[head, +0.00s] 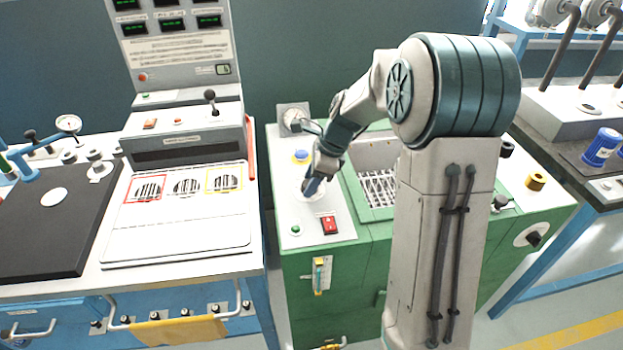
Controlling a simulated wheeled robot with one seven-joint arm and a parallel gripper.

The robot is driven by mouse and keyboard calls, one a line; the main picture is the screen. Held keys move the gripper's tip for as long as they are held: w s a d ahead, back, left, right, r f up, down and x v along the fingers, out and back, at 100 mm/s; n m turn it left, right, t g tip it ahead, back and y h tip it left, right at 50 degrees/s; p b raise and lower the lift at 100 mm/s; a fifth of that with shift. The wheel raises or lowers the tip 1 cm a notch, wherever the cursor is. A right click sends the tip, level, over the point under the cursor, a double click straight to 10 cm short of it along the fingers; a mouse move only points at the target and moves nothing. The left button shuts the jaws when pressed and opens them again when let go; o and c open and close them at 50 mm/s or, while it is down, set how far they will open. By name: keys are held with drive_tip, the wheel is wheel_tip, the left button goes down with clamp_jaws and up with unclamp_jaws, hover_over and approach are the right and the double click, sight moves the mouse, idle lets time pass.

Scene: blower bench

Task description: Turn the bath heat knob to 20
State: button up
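My gripper (311,187) is over the white left-hand panel (286,200) of the green bath bench, pointing down. Its fingers are small and dark here, and I cannot tell whether they are open or shut. A pale round dial seems to lie right under the fingertips, mostly hidden by them. I cannot tell whether the gripper touches a knob there. A black knob on a white round plate (533,236) shows on the bench's right front face, well away from my gripper. No scale marks are readable, so I cannot tell which one is the bath heat knob or its setting.
A red switch (330,225), a green button (295,229) and a blue button (300,156) are close around my gripper. The sunken bath with a wire basket (379,187) is just right of it. A control console (185,140) stands on the left bench.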

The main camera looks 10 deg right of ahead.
drive_tip(key=c, duration=0.6)
drive_tip(key=shift+r+n+p, duration=0.1)
drive_tip(key=shift+n+p, duration=0.2)
